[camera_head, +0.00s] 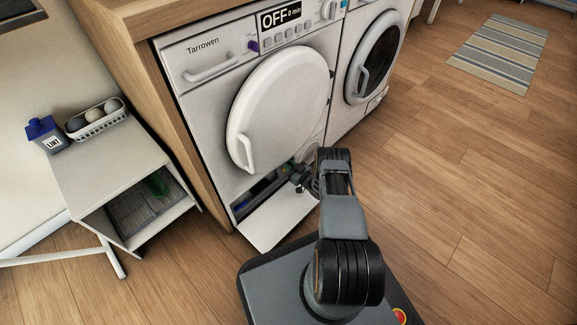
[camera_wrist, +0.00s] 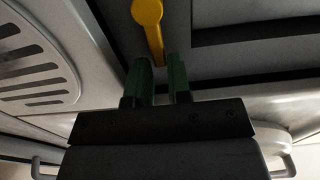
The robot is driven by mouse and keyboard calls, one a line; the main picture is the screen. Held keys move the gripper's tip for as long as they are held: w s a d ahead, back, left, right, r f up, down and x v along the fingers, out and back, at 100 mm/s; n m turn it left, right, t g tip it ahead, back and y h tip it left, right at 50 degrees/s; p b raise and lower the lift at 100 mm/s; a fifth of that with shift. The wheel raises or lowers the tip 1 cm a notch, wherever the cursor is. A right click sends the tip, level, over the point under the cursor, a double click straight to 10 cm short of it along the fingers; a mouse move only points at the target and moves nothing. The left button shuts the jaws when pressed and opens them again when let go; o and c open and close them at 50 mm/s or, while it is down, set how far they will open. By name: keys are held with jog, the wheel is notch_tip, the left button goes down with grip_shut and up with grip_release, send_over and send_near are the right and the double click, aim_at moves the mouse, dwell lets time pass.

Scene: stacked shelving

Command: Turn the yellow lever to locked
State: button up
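The yellow lever (camera_wrist: 150,25) hangs at the top middle of the wrist view, with a round head and a narrow arm pointing down. My gripper (camera_wrist: 160,70) has two green fingertips with a gap between them. The lever's lower end lines up with this gap; I cannot tell whether it is between the tips or just beyond them. No contact is clear. In the head view my gripper (camera_head: 299,178) is at the low opening under the dryer's round door, partly hidden by my arm. The lever is not visible there.
The white dryer (camera_head: 215,110) reads OFF, its round door (camera_head: 280,95) shut. Its lower flap (camera_head: 275,222) is folded down. A washing machine (camera_head: 372,60) stands to the right. A small white table (camera_head: 100,165) holds a basket (camera_head: 97,120) and a LINT bin (camera_head: 47,137).

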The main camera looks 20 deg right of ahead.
grip_shut()
jog(key=shift+a+n, duration=0.15)
jog(key=shift+n, duration=0.15)
jog(key=shift+s+a+f+n, duration=0.3)
jog(key=shift+a+f+n, duration=0.55)
jog(key=shift+n, duration=2.05)
jog(key=shift+s+a+f+n, duration=0.35)
jog(key=shift+a+f+n, duration=0.45)
jog(key=shift+n, duration=2.1)
jog(key=shift+s+a+f+n, duration=0.3)
jog(key=shift+a+f+n, duration=0.55)
jog(key=shift+n, duration=2.05)
jog(key=shift+d+f, duration=0.15)
jog(key=shift+o, duration=2.1)
grip_release()
